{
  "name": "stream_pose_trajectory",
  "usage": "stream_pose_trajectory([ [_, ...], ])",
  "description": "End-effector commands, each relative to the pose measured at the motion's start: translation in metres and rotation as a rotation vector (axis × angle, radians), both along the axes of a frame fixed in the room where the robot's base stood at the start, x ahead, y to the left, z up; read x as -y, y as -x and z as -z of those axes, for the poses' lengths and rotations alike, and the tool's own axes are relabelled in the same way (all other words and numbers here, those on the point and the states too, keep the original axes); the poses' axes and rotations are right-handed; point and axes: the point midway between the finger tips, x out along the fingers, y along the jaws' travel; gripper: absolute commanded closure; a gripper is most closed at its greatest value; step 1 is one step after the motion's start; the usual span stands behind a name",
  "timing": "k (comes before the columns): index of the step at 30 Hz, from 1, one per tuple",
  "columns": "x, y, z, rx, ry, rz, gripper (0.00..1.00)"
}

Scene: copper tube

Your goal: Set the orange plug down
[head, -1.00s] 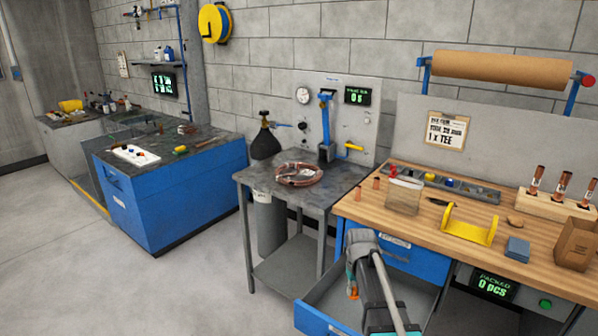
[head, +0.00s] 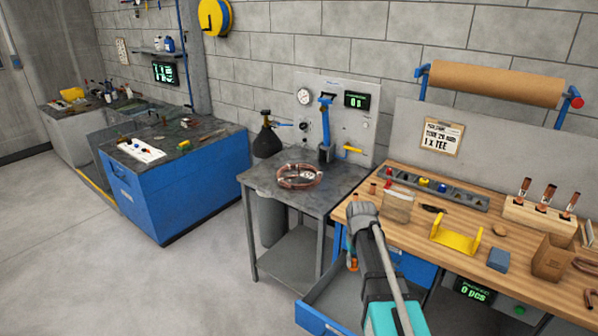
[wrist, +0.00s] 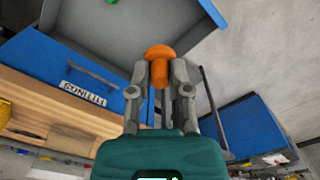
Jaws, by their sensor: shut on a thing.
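My gripper (wrist: 160,80) is shut on the orange plug (wrist: 159,62); its rounded head sits at the fingertips and its stem lies between the fingers. In the head view the plug (head: 352,265) is a small orange spot beneath my wrist, above the open drawer's area, and my own arm hides most of the gripper. The plug is held in the air, touching nothing else that I can see.
An open blue drawer (head: 320,316) with a grey inside extends below the wooden bench (head: 470,238). The bench holds a yellow cradle (head: 455,238), a blue block (head: 498,260) and a parts tray (head: 440,190). A metal table (head: 262,184) with a copper coil (head: 300,177) stands left.

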Motion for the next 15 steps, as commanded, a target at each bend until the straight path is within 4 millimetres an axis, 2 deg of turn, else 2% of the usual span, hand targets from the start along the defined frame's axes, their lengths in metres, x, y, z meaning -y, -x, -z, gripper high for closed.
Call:
stream_pose_trajectory([
  [1, 0.0, 0.0, -0.018, 0.0, 0.0, 0.0, 0.9],
  [9, 0.0, 0.0, -0.062, 0.0, 0.0, 0.0, 0.9],
  [15, 0.0, 0.0, -0.087, 0.0, 0.0, 0.0, 0.9],
])
